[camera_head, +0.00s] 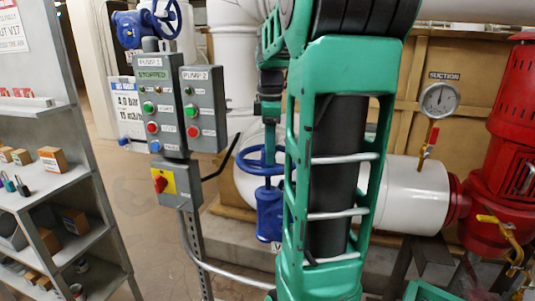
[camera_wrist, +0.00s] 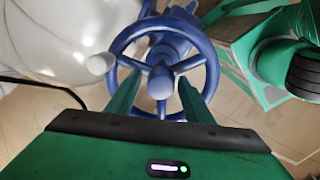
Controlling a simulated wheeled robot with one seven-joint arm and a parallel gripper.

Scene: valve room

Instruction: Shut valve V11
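A blue valve with a spoked handwheel (camera_head: 250,163) stands on the pipework left of my arm. A tag below its blue body (camera_head: 270,214) is mostly hidden by my arm, so I cannot read a full number. The handwheel (camera_wrist: 122,58) fills the middle of the wrist view. My gripper (camera_wrist: 160,82) points at the wheel, with its two green fingers apart, one on each side of the hub. The fingertips overlap the wheel's spokes and rim in this view; I cannot tell whether they touch. In the head view my gripper (camera_head: 270,132) is directly above the wheel.
A second blue valve with a handwheel (camera_head: 168,18) is at upper left. Pump control boxes (camera_head: 160,105) on a post stand left of the near valve. A shelf (camera_head: 60,185) is at far left. A white pipe (camera_head: 415,195), gauge (camera_head: 439,100) and red pump (camera_head: 505,150) are right.

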